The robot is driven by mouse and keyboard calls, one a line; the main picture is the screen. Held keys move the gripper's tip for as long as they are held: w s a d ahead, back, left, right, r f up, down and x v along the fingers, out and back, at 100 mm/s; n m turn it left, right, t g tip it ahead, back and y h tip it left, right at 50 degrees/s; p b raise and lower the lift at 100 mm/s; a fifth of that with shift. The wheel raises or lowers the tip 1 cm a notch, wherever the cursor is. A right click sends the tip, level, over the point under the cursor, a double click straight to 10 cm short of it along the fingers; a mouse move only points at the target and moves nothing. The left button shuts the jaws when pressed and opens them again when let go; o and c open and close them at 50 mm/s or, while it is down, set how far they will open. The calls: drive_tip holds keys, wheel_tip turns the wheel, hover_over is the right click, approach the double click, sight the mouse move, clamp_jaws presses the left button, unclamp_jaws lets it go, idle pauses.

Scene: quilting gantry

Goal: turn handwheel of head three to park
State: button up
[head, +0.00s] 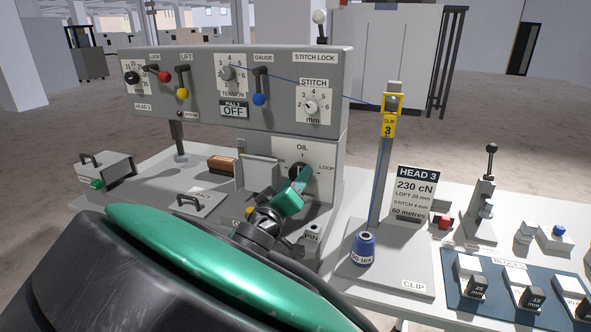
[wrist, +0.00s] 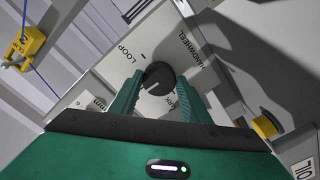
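The handwheel of head three is a round black knob on a white plate (head: 318,186) on the front of the grey machine head. In the wrist view the knob (wrist: 160,76) sits between and just beyond my two green fingertips. A pale mark on it points to the lower left of that view. LOOP shows on the plate at upper left, and a partly covered word ending in "RK" shows near the right finger. My gripper (head: 303,178) is open around the knob, with one finger on each side. I cannot tell whether either finger touches it.
The grey control panel (head: 205,112) with knobs and levers overhangs just above. A yellow clip post (head: 389,125) with thread to a blue cone (head: 364,248) stands close on the right. A PIN block (head: 312,238) sits below my gripper.

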drive_tip(key=c, duration=0.4)
drive_tip(key=shift+n, duration=0.3)
drive_tip(key=n, duration=0.4)
drive_tip(key=shift+n, duration=0.4)
drive_tip(key=n, duration=0.9)
drive_tip(key=shift+a, duration=0.1)
drive_tip(key=shift+n, duration=1.9)
